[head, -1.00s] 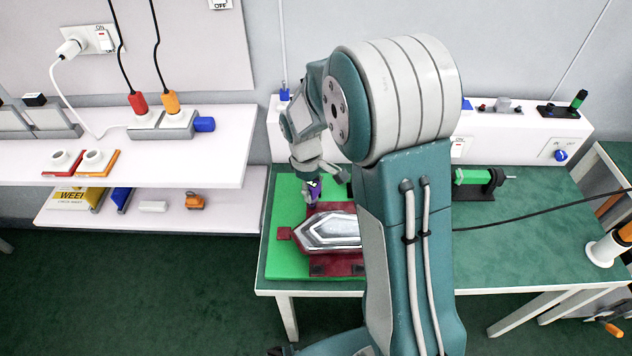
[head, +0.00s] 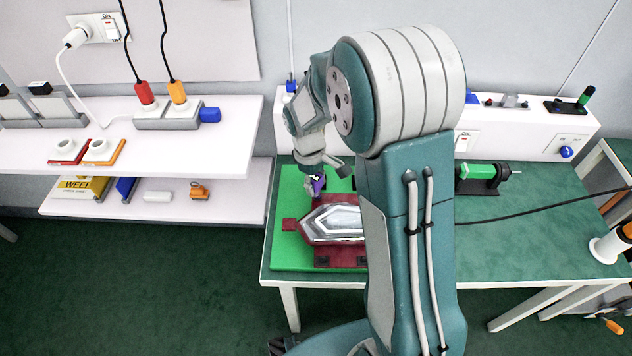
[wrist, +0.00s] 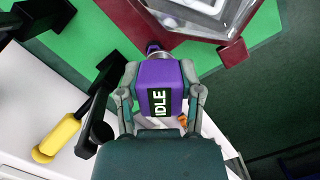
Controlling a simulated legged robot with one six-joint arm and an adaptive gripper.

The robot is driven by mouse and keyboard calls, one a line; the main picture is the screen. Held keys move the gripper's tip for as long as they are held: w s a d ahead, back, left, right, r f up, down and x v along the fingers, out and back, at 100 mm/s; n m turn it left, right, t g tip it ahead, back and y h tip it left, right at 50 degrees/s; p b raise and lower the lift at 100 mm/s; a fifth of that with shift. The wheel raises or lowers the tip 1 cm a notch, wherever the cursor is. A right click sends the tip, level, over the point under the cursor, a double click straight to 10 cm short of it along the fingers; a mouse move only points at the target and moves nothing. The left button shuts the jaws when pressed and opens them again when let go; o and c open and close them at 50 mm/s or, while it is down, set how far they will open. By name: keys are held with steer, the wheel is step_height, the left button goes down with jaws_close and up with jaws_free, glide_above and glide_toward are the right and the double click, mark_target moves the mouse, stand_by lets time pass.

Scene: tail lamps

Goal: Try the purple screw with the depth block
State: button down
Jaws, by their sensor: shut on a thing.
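My gripper (head: 318,186) is shut on a purple block (wrist: 160,88) with a dark label reading IDLE. A grey metal collar with a dark end sticks out from the block's far side in the wrist view. The block also shows, small, in the head view (head: 317,184), above the back left of a red fixture (head: 290,225). A clear and silver tail lamp (head: 330,222) lies in the fixture on a green mat (head: 285,255). The fixture (wrist: 150,25) and lamp (wrist: 208,8) show in the wrist view, apart from the block. I cannot make out a purple screw.
My arm hides the lamp's right side. Black stands and a yellow handle (wrist: 57,138) are left of the gripper in the wrist view. A green tool on a black stand (head: 482,172) is at the table's back. White shelves (head: 215,145) stand left. The table's right front is clear.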

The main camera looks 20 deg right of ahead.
steer(key=shift+d, duration=0.15)
steer(key=shift+d, duration=0.5)
steer(key=shift+a+f, duration=0.15)
steer(key=shift+f, duration=1.1)
steer(key=shift+c, duration=0.9)
jaws_free()
steer(key=shift+f, duration=0.1)
